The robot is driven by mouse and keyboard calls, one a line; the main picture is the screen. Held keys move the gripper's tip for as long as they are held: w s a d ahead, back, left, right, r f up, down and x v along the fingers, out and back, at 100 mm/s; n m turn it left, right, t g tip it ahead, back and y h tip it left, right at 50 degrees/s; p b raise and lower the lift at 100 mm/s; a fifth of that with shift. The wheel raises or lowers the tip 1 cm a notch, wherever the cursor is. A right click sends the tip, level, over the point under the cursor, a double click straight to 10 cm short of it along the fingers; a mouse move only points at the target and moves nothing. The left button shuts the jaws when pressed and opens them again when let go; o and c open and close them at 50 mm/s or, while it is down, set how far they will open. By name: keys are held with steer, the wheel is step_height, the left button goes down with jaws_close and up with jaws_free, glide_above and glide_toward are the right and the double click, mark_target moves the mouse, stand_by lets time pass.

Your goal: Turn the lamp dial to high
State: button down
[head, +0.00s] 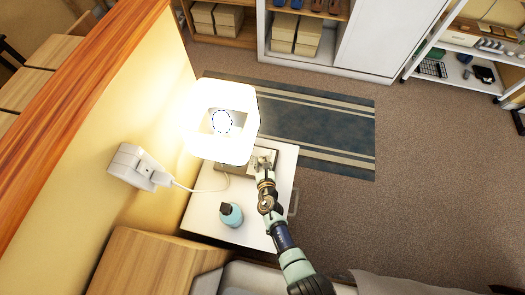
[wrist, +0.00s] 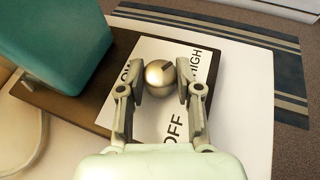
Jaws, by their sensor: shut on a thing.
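The lamp (head: 222,95) glows brightly on the white nightstand (head: 262,225) in the head view. In the wrist view, its round metallic dial (wrist: 159,75) sits on a white label plate (wrist: 150,120). The plate reads OFF at the bottom, HIGH at the right, and a partly hidden LOW at the left. A dark mark on the dial points to the upper right, toward HIGH. My gripper (wrist: 161,82) is shut on the dial, one finger on its left and one on its right. In the head view my gripper (head: 263,165) is at the lamp's base.
A teal block (wrist: 60,40) stands close left of my gripper on a dark brown board. A white cord runs to the wall outlet (head: 140,168). Open carpet lies to the right.

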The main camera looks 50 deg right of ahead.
steer(key=c, duration=0.8)
jaws_free()
steer(key=shift+o, duration=0.2)
steer(key=v, duration=1.2)
